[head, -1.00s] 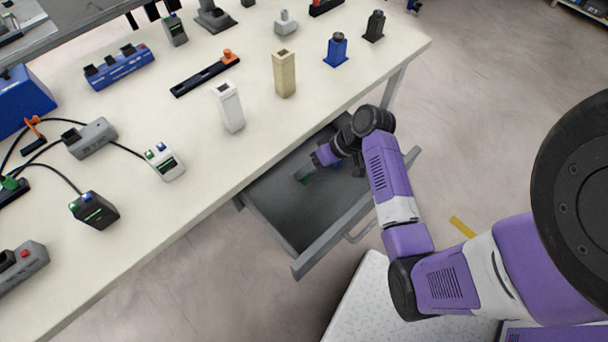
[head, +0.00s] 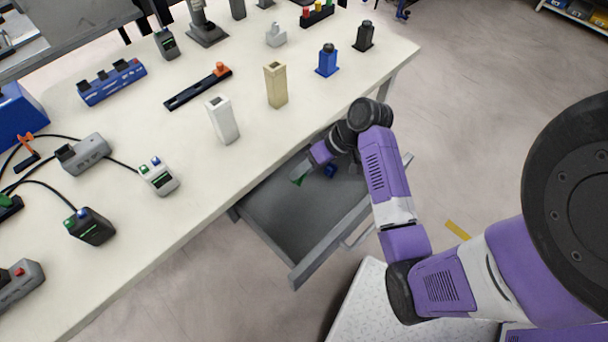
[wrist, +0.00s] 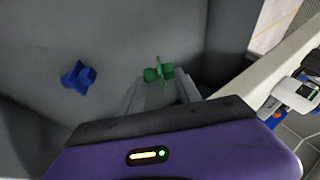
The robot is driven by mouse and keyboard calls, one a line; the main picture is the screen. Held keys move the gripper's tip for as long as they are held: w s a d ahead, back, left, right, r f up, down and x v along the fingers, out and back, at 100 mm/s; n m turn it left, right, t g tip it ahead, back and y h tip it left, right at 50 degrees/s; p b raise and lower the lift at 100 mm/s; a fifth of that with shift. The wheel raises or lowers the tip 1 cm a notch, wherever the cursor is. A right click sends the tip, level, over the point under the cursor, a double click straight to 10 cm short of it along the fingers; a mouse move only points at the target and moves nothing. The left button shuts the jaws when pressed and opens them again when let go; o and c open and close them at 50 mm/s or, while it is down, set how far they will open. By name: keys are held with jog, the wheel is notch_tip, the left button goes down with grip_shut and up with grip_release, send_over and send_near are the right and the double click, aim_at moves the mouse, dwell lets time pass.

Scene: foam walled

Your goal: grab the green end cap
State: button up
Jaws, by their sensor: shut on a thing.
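The green end cap (wrist: 158,72) is a small star-shaped piece between my fingertips in the wrist view. It also shows as a small green patch in the head view (head: 298,180). My gripper (wrist: 160,80) is shut on it, above the grey floor of the open drawer (head: 285,215). In the head view my gripper (head: 300,175) is at the drawer's upper left side, close to the table edge. A blue end cap (wrist: 78,77) of similar shape lies in the drawer, apart from my gripper; it shows in the head view too (head: 330,171).
The white tabletop (head: 150,225) lies beside and above the drawer. A white block (head: 222,120), a beige block (head: 276,86) and a blue connector (head: 327,61) stand near its edge. The drawer's near part is clear.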

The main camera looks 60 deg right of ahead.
notch_tip(320, 180, up, 15)
jog(key=p, duration=0.3)
jog(key=shift+r, duration=0.1)
